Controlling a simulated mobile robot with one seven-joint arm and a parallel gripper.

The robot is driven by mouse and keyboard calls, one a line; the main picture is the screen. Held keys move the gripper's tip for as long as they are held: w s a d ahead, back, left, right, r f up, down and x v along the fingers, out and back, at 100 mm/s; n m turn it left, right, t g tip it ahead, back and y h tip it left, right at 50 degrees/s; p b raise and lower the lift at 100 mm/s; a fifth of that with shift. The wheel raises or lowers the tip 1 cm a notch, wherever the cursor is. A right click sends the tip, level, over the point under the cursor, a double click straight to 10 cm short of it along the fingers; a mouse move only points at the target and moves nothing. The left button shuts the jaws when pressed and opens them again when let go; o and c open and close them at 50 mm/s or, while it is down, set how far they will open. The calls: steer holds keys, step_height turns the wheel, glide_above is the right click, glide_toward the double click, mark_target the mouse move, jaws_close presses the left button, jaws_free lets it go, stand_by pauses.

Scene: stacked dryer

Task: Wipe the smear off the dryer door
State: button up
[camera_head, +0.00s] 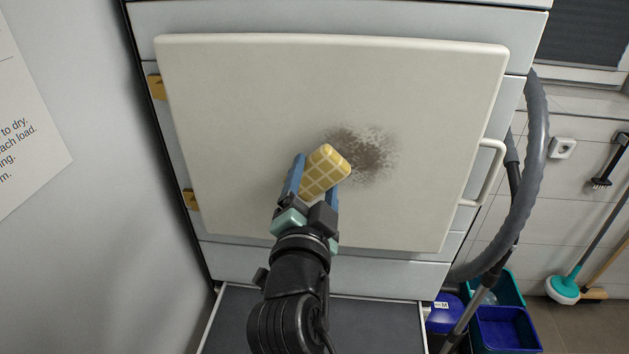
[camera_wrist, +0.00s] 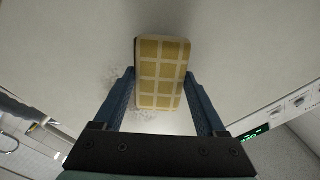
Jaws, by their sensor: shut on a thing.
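The dryer door (camera_head: 240,110) is a cream panel, closed, with a handle (camera_head: 490,172) at its right and hinges at its left. A brown speckled smear (camera_head: 368,155) lies right of the door's middle. My gripper (camera_head: 312,178) is shut on a yellow checked sponge (camera_head: 326,170), held between its blue fingers. The sponge is in front of the smear's left edge and hides part of it. In the wrist view the sponge (camera_wrist: 161,75) is between the fingers, with faint specks of the smear (camera_wrist: 118,82) at its left. I cannot tell whether the sponge touches the door.
A grey hose (camera_head: 538,150) hangs right of the dryer. Blue and teal buckets (camera_head: 505,330) and a brush (camera_head: 562,288) stand on the floor at the lower right. A white wall with a printed notice (camera_head: 25,140) is close on the left.

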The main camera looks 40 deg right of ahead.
mark_target(335, 181)
steer(key=shift+x, duration=0.95)
steer(key=shift+s+d, duration=0.45)
steer(key=shift+s, duration=0.2)
steer(key=shift+s+d, duration=0.5)
steer(key=shift+s, duration=0.15)
steer(key=shift+s+d+r+p, duration=0.1)
steer(key=shift+s+d+p, duration=0.9)
steer(key=shift+s+d, duration=1.05)
steer(key=shift+s+d+p, duration=0.3)
steer(key=shift+s+d, duration=0.15)
steer(key=shift+s, duration=0.15)
steer(key=shift+s+d+p, duration=0.3)
steer(key=shift+s+d, duration=0.15)
steer(key=shift+s, duration=0.15)
steer(key=shift+s+d, duration=0.3)
steer(key=shift+s, duration=0.1)
steer(key=shift+w+a+b, duration=0.8)
steer(key=shift+w+a, duration=0.3)
steer(key=shift+w, duration=0.3)
steer(key=shift+w+a+f+b, duration=0.2)
steer(key=shift+w+a+b, duration=1.95)
steer(key=shift+w+a, duration=0.05)
steer(key=shift+w, duration=0.15)
